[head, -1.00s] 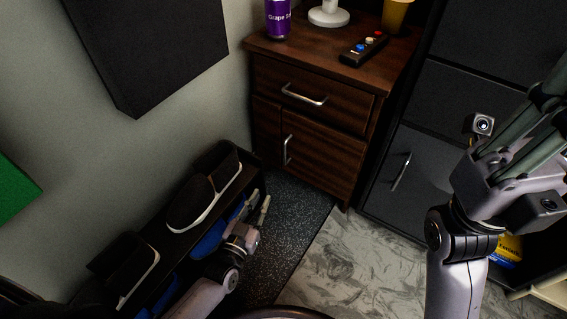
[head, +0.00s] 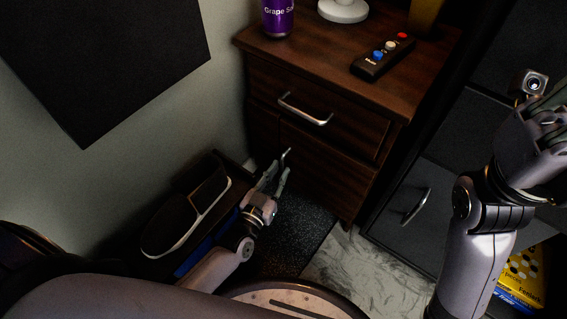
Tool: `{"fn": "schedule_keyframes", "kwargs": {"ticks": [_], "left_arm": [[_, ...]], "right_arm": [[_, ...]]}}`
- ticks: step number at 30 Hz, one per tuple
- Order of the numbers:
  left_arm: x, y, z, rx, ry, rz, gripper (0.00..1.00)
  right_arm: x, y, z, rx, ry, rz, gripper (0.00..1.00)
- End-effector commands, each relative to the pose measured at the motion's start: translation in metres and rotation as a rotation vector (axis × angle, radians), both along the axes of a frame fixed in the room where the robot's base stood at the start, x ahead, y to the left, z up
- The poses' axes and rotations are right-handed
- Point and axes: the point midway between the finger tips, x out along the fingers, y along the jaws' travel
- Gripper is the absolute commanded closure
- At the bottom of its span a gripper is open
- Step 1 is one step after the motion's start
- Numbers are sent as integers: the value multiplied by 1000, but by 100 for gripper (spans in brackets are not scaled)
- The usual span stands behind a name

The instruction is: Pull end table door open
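The dark brown wooden end table (head: 420,75) stands at the top centre. Its drawer (head: 335,110) with a silver handle (head: 305,110) is shut. The door (head: 325,178) below looks flush and closed. A thin silver piece of the door handle (head: 287,153) shows just beyond my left gripper (head: 279,174); the rest is hidden. My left gripper's fingers are apart and empty, in front of the door's left part. I cannot tell whether they touch the handle. My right gripper (head: 545,135) is at the right edge, partly cut off, away from the end table.
A grape soda can (head: 278,18), a remote (head: 384,57) and a white base (head: 343,9) are on the end table. A dark cabinet (head: 415,200) is right of the end table. Some floor (head: 350,255) shows in front.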

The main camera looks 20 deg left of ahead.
Motion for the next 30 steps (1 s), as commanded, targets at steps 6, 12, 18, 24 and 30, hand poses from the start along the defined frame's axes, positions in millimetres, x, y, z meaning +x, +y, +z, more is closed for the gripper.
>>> {"fn": "schedule_keyframes", "kwargs": {"ticks": [6,12,18,24,30], "left_arm": [[0,0,0,0,0,1,82],[0,0,0,0,0,1,87],[0,0,0,0,0,1,100],[0,0,0,0,0,1,100],[0,0,0,0,0,1,100]], "right_arm": [[-3,-1,2,3,-11,1,100],[-3,-1,2,3,-11,1,100],[-3,-1,2,3,-8,1,100],[-3,-1,1,3,-8,1,100],[-3,-1,1,3,-8,1,100]]}}
